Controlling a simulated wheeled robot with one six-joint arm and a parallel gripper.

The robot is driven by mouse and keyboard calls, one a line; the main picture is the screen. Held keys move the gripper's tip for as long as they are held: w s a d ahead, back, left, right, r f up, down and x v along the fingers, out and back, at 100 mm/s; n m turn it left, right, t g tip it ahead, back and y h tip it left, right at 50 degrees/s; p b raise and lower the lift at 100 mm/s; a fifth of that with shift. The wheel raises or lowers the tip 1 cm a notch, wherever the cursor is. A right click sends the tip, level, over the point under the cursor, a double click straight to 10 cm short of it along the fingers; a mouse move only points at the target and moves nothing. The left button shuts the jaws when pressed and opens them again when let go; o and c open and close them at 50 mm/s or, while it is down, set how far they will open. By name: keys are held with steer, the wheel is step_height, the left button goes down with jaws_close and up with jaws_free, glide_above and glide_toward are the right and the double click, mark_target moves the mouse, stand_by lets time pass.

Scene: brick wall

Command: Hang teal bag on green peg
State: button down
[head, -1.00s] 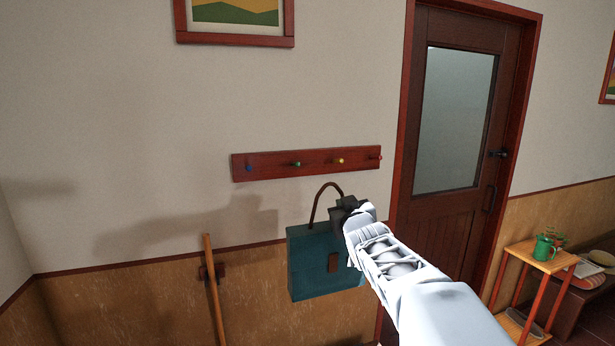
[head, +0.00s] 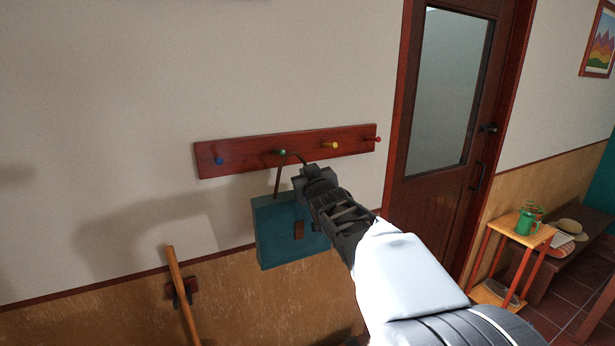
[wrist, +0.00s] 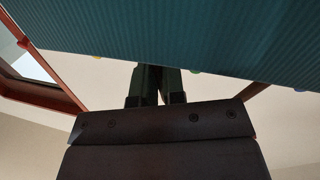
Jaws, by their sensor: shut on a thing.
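The teal bag (head: 282,240) hangs upright from my gripper (head: 305,180), which is shut on its brown handle (head: 277,178). In the head view the top of the handle is at the green peg (head: 280,152) on the red rack (head: 240,158). I cannot tell whether the handle is over the peg or in front of it. In the wrist view the teal bag (wrist: 200,35) fills the top, with my gripper's fingers (wrist: 155,88) partly hidden behind it.
A blue peg (head: 219,161) is left of the green one, and a yellow peg (head: 334,146) and a red peg (head: 377,139) are to the right. A wooden pole (head: 182,290) stands below left. A door (head: 450,100) and small stand (head: 520,231) are at right.

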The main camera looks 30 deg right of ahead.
glide_toward(290, 165)
steer(key=shift+w+d+r, duration=0.65)
steer(key=shift+w+r, duration=0.15)
steer(key=shift+r, duration=0.1)
steer(key=shift+a+p+x, duration=0.2)
steer(key=shift+p+x, duration=0.35)
steer(key=shift+x, duration=0.5)
steer(key=shift+a+p+x, duration=0.25)
steer(key=shift+p+x, duration=0.25)
steer(key=shift+x, duration=0.55)
steer(key=shift+w+f+b, duration=0.65)
steer(key=shift+f+b, duration=0.1)
steer(key=shift+b, duration=0.2)
steer(key=c, duration=1.1)
jaws_free()
steer(key=shift+d+f, duration=0.1)
